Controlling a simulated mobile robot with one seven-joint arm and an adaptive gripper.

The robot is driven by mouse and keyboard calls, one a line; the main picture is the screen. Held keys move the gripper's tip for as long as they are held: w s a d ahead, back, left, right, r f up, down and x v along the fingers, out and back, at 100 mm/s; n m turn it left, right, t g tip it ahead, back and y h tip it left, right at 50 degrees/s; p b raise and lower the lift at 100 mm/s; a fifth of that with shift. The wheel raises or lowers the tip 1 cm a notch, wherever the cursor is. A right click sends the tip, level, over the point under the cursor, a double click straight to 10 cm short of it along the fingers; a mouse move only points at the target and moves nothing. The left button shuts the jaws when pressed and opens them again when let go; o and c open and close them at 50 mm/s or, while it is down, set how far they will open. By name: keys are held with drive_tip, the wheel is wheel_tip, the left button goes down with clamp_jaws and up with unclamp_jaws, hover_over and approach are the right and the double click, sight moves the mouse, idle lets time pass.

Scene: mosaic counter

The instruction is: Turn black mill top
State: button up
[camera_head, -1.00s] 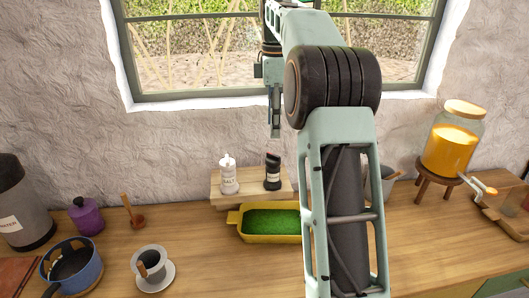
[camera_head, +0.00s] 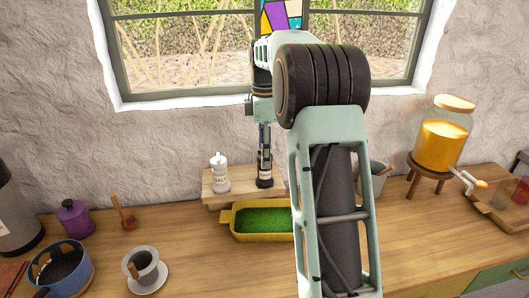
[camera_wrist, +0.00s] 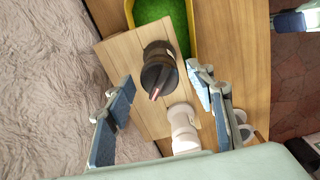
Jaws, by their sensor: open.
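The black mill (camera_head: 265,178) stands upright on a small wooden riser (camera_head: 215,190) against the wall, to the right of a white salt mill (camera_head: 220,173). In the wrist view the black mill (camera_wrist: 158,68) is seen from above, its dark top bearing a reddish mark. The white mill also shows there (camera_wrist: 183,128). My gripper (camera_head: 264,150) points down over the black mill in the head view. In the wrist view my gripper (camera_wrist: 165,98) is open, with its two blue-padded fingers spread wide and the black top between and beyond them. No contact with the top is visible.
A yellow tray (camera_head: 262,236) with green filling sits in front of the riser. A grey pot (camera_head: 372,176) and a juice dispenser (camera_head: 440,140) stand to the right. A purple jar (camera_head: 74,220), blue pot and cup stand left.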

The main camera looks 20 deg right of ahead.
drive_tip(key=c, duration=1.2)
drive_tip(key=shift+o, duration=0.2)
drive_tip(key=shift+m, duration=0.3)
drive_tip(key=m+p, duration=0.3)
drive_tip(key=m, duration=0.1)
drive_tip(key=shift+r, duration=0.1)
drive_tip(key=m+p, duration=0.2)
drive_tip(key=m, duration=0.4)
drive_tip(key=shift+m, duration=0.4)
drive_tip(key=m, duration=0.3)
drive_tip(key=shift+m+p, duration=0.3)
drive_tip(key=shift+p, duration=0.1)
drive_tip(key=m, duration=0.3)
drive_tip(key=shift+d+m+p, duration=0.1)
drive_tip(key=shift+m+p, duration=0.2)
drive_tip(key=shift+p, duration=0.05)
drive_tip(key=m, duration=0.6)
drive_tip(key=shift+p, duration=0.35)
